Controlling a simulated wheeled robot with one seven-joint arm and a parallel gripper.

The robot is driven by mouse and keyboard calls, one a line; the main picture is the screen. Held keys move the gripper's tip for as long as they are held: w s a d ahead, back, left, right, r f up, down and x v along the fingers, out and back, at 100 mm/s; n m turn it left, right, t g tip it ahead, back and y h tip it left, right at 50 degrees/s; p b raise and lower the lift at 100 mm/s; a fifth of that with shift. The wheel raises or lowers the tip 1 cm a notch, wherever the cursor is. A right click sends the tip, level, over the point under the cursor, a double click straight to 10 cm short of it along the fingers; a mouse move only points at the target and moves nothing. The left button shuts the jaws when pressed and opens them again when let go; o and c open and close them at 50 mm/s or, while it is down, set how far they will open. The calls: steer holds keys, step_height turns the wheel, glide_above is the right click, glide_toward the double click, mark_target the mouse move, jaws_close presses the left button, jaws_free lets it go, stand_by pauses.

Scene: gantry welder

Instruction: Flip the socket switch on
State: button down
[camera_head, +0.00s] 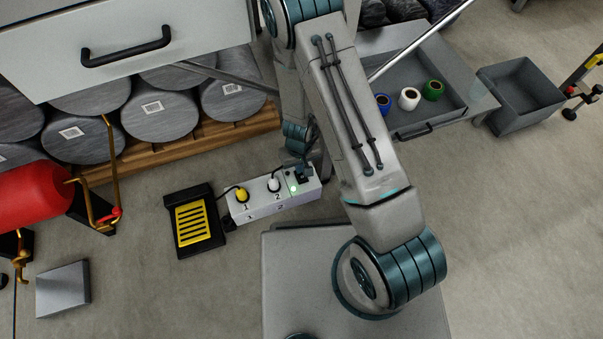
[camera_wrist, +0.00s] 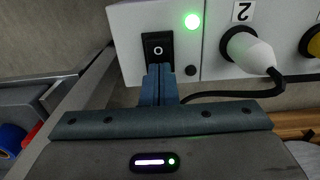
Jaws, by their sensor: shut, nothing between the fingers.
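The white socket box (camera_head: 262,207) lies on the floor in the head view, with a yellow plug (camera_head: 241,194) and a white plug (camera_head: 273,184) in its numbered outlets. In the wrist view the box (camera_wrist: 222,67) shows a black rocker switch (camera_wrist: 158,45) with a round mark. A green light (camera_wrist: 192,21) glows beside the switch. My gripper (camera_wrist: 160,72) is shut and empty, its fingertips at the lower edge of the switch and hiding part of it. I cannot tell whether they touch it. In the head view my gripper (camera_head: 301,170) is at the box's right end.
A black pedal with a yellow grille (camera_head: 196,222) stands left of the box. A wooden pallet (camera_head: 225,138) with grey drums is behind it. A red cylinder (camera_head: 33,197) lies far left. An open drawer (camera_head: 400,125) with coloured spools is at upper right, near a grey bin (camera_head: 522,95).

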step_height(320, 180, up, 7)
steer(key=p, duration=0.5)
steer(key=shift+p, duration=0.35)
stand_by(0.3)
